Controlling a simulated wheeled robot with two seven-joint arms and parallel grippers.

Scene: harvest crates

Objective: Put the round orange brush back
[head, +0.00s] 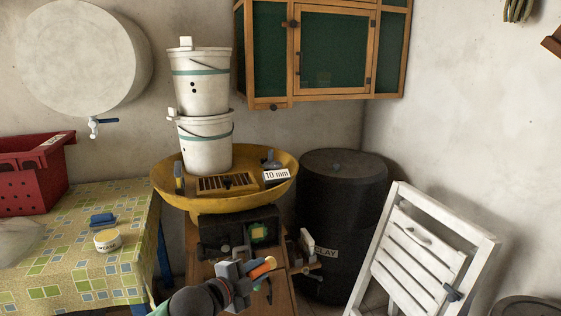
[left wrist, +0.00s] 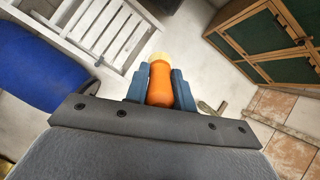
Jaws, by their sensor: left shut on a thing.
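My left gripper (head: 250,272) is shut on the round orange brush (head: 263,268), in front of the wooden stand in the lower middle of the head view. In the left wrist view the orange handle (left wrist: 160,85) sits between the two blue-grey fingers of the left gripper (left wrist: 160,88). A pale tip shows at the handle's far end. The brush is held in the air, and part of it is hidden by the fingers in the head view. My right gripper is not in view.
A yellow basin (head: 170,190) holds stacked white buckets (head: 202,75) and a slotted piece. A dark barrel (head: 340,205) and white folding chair (head: 425,260) stand right. A table with checked cloth (head: 75,260), jar (head: 107,240) and red crate (head: 30,180) are left.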

